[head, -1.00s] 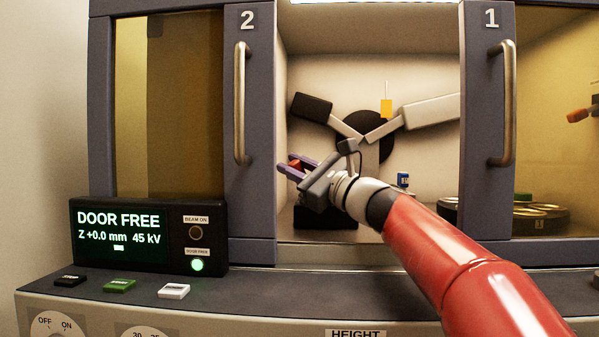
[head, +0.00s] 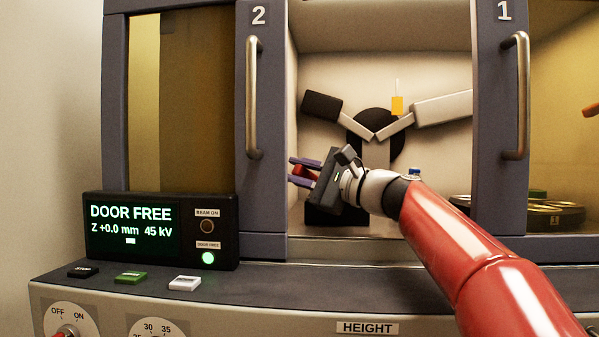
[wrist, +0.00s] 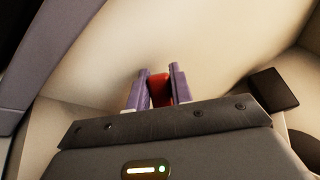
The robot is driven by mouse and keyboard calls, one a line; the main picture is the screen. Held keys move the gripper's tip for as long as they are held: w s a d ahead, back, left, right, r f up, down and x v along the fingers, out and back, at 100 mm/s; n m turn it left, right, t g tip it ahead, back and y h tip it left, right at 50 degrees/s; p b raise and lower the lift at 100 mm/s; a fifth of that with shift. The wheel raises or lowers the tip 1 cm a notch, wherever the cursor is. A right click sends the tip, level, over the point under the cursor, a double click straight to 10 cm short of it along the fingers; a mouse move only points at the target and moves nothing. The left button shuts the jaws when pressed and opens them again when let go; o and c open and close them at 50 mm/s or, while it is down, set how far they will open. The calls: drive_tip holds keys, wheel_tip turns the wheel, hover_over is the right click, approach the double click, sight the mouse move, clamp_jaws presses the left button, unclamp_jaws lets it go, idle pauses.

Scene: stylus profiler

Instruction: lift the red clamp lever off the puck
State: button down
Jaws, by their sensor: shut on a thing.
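My gripper (head: 297,172) is inside the open bay between doors 2 and 1, at the left side of the opening. Its purple fingers are shut on a red piece, the clamp lever (head: 301,172). In the wrist view the red lever (wrist: 160,88) sits between the two fingers of my gripper (wrist: 160,84), with a pale wall behind it. The lever is small and partly covered by the fingers. I cannot make out the puck; a dark block (head: 322,215) stands below my gripper on the bay floor.
Door 2's frame and handle (head: 253,98) stand close to the left of my gripper. Door 1's handle (head: 517,95) is at the right. Behind are a black disc, angled arms and a yellow tag (head: 397,105). A dark carousel (head: 553,215) sits at the right.

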drive_tip(key=c, duration=1.2)
unclamp_jaws()
drive_tip(key=shift+c, duration=0.2)
